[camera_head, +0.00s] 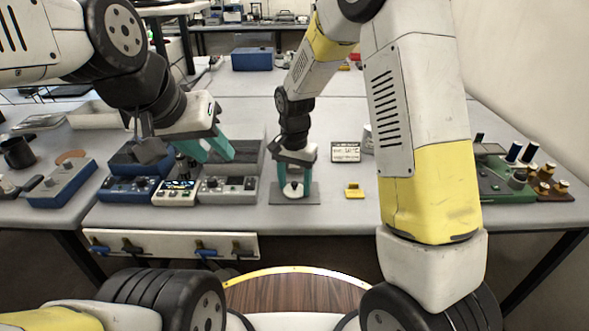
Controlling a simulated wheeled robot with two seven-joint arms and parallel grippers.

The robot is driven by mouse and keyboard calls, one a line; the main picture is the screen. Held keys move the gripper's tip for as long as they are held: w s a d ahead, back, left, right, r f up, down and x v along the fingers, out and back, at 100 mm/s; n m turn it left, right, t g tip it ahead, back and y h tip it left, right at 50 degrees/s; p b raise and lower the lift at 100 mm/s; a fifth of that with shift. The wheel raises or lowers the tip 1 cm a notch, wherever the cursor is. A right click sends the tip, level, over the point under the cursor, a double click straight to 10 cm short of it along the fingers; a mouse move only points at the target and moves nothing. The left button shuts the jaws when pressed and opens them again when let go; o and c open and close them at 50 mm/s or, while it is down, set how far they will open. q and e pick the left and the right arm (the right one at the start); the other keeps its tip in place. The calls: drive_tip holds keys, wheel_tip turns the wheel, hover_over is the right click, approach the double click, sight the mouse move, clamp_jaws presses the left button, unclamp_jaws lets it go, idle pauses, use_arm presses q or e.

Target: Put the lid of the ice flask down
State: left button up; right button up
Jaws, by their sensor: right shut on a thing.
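My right gripper (293,187) points down at the middle of the table, its teal fingers on either side of a small white rounded piece (293,190), which looks like the flask's lid. The piece is low over a dark grey plate (278,198); I cannot tell whether it touches it. My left gripper (215,152) is open and empty above the boxes left of the middle, fingers apart. I cannot make out the ice flask for sure. A small grey vessel (367,139) is partly hidden behind my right arm.
Several instrument boxes (228,189) stand below my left gripper. The table front between has free room.

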sight(294, 183)
drive_tip(key=o, duration=1.3)
drive_tip(key=shift+f, duration=0.1)
wheel_tip(294, 183, up, 12)
drive_tip(key=s+d+r+n+t+y, duration=0.2)
drive_tip(key=s+d+r+t, duration=0.1)
drive_tip(key=s+d+r, duration=0.65)
drive_tip(key=s+d+n+t, duration=0.1)
drive_tip(key=s, duration=0.2)
drive_tip(key=s+d+r+n+t, duration=0.1)
drive_tip(key=s+d, duration=0.1)
drive_tip(key=s, duration=0.1)
drive_tip(key=s+d+r+n+t, duration=0.1)
drive_tip(key=s, duration=0.3)
drive_tip(key=shift+s+d, duration=0.1)
drive_tip(key=shift+d, duration=0.25)
